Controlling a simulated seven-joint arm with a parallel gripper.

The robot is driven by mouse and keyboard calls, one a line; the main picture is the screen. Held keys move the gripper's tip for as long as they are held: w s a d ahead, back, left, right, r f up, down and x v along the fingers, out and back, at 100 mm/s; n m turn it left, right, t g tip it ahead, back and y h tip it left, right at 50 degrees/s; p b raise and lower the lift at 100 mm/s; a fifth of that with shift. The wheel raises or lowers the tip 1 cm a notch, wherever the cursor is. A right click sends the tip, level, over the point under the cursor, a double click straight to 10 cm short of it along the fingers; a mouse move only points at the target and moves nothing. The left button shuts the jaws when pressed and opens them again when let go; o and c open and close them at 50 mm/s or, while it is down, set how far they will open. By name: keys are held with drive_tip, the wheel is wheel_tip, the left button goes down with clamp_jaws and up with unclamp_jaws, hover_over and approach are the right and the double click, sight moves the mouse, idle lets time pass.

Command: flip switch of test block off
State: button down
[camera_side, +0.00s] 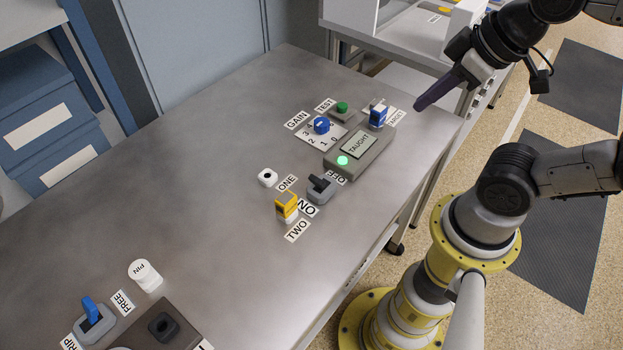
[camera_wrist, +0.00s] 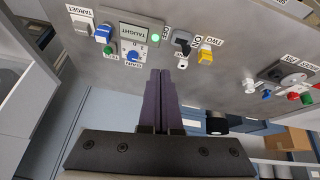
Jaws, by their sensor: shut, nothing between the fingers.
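A grey switch with a black lever (camera_side: 319,188) stands on the metal table between the OFF label (camera_side: 337,177) and the ON label (camera_side: 307,208). It also shows in the wrist view (camera_wrist: 182,38). I cannot tell surely which way its lever leans. Beside it is the grey block with the TAUGHT plate (camera_side: 357,144) and a lit green lamp (camera_side: 343,161); it also shows in the wrist view (camera_wrist: 136,32). My gripper (camera_side: 420,104), with purple fingers, is shut and empty, raised near the table's far right end, apart from the switch. Its fingers also show in the wrist view (camera_wrist: 165,74).
A yellow-and-white piece (camera_side: 286,206) stands close to the switch, by the ONE and TWO labels. A blue knob (camera_side: 321,125), a green button (camera_side: 342,107) and a blue-and-white piece (camera_side: 378,114) surround the block. A blue-lever switch (camera_side: 93,313) is at front left. Mid-left table is clear.

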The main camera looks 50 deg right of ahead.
drive_tip(key=w+r+n, duration=0.2)
drive_tip(key=w+n, duration=0.3)
drive_tip(key=n, duration=0.1)
drive_tip(key=n+g, duration=0.4)
drive_tip(key=n, duration=0.5)
hover_over(320, 184)
drive_tip(key=w+d, duration=0.1)
drive_tip(key=w, duration=0.1)
wheel_tip(320, 184, down, 8)
drive_tip(key=a+f+n+g+h, duration=0.1)
drive_tip(key=a+f, duration=0.2)
drive_tip(key=f, duration=0.2)
drive_tip(key=shift+s+a+f+g, duration=0.25)
drive_tip(key=shift+s+a+g, duration=0.05)
drive_tip(key=shift+s+g, duration=0.1)
drive_tip(key=f, duration=0.6)
drive_tip(key=d+f, duration=0.1)
drive_tip(key=f, duration=0.3)
